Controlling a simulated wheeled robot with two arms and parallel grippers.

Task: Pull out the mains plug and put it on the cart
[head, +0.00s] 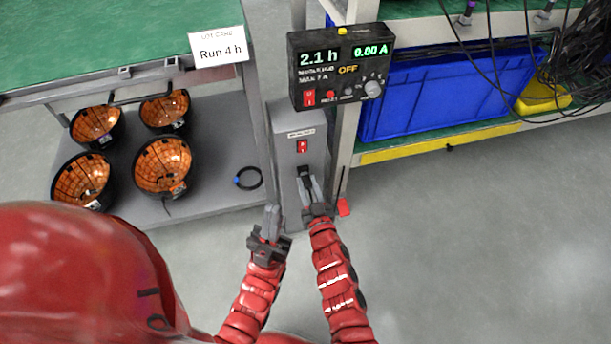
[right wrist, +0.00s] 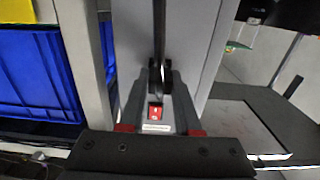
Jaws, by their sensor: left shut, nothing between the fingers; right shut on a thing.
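A grey mains post (head: 290,130) with a red switch (head: 302,146) stands between the cart and the bench. My right gripper (head: 305,180) is at the post's front below the switch, shut on a small dark thing that looks like the mains plug (head: 304,170). In the right wrist view the dark plug (right wrist: 160,75) has a black cable running from it. I cannot tell whether it is still seated. My left gripper (head: 272,213) is shut and empty, lower and left of the right one.
Shelf room shows beside the coil.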

